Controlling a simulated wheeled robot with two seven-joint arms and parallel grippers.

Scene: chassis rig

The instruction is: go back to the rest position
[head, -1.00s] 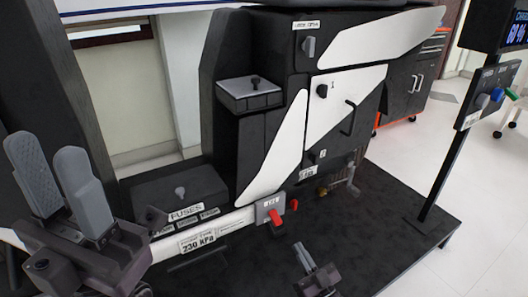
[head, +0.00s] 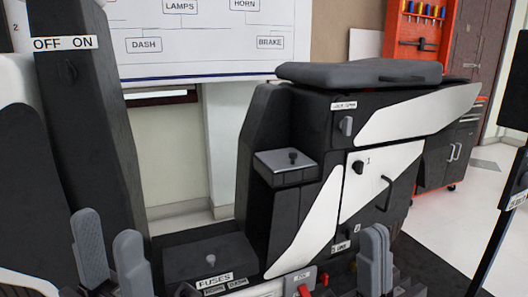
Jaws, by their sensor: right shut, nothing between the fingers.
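My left gripper (head: 107,225) is at the lower left of the head view, with its two grey fingers pointing up and a gap between them. Nothing is between these fingers. My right gripper (head: 376,232) is at the bottom, right of the middle, with its grey fingers upright, together and empty. It appears in front of the lower part of the black and white chassis rig (head: 262,148). I cannot tell whether it touches the rig. Both gripper bodies are partly cut off by the bottom edge.
A fuse box (head: 210,257) lies between the grippers, with a red lever (head: 304,290) to its right. A dark post (head: 85,120) with an OFF/ON label stands behind my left gripper. A stand (head: 500,225) is at the right. Open floor (head: 440,218) lies behind it.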

